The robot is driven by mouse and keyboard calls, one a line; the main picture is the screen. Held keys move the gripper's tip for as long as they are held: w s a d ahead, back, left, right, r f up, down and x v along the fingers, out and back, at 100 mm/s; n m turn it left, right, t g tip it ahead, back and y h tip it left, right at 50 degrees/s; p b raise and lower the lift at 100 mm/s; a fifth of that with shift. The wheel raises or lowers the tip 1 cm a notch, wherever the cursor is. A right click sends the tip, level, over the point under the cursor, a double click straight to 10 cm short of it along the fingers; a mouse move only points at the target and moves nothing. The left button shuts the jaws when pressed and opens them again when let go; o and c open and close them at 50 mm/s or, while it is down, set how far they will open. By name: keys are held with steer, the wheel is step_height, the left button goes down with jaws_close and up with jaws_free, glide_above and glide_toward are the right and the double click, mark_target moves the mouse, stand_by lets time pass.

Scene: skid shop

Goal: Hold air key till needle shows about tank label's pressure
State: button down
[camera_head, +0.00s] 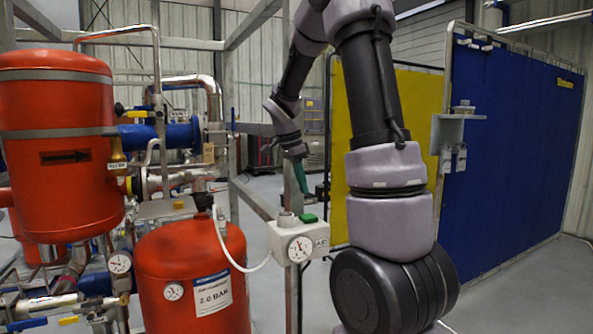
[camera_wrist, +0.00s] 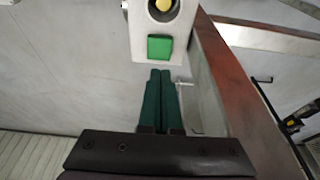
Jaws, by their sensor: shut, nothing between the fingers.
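A small red tank (camera_head: 165,255) carries a white label (camera_head: 212,292) reading 2.0 BAR, with a small round gauge (camera_head: 173,291) beside it. A pale box (camera_head: 322,238) to its right has a white dial gauge (camera_head: 300,248) on its front and a green key (camera_head: 308,217) on top. The dial's needle is too small to read surely. My gripper (camera_head: 304,190) is shut and empty, its green fingers pointing down above the key. In the wrist view the closed fingertips (camera_wrist: 160,72) appear just short of the green key (camera_wrist: 160,47); contact is not visible.
A white hose (camera_head: 235,262) links the tank to the box. A larger red tank (camera_head: 55,190) and pipework stand at left. A grey metal frame (camera_head: 252,198) runs close to the box. Blue panels (camera_head: 515,150) stand at right with clear floor before them.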

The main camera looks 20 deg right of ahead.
steer(key=shift+v, duration=2.8)
steer(key=s+a+r+n+t+y, duration=0.2)
steer(key=s+a+n, duration=0.3)
steer(key=s, duration=0.5)
steer(key=s+a+r+n+t+y, duration=0.3)
steer(key=s+a+n, duration=0.3)
steer(key=s+n, duration=0.2)
steer(key=s+t, duration=0.1)
steer(key=s, duration=0.1)
steer(key=shift+s+r+n+t+y, duration=0.3)
steer(key=shift+t, duration=0.1)
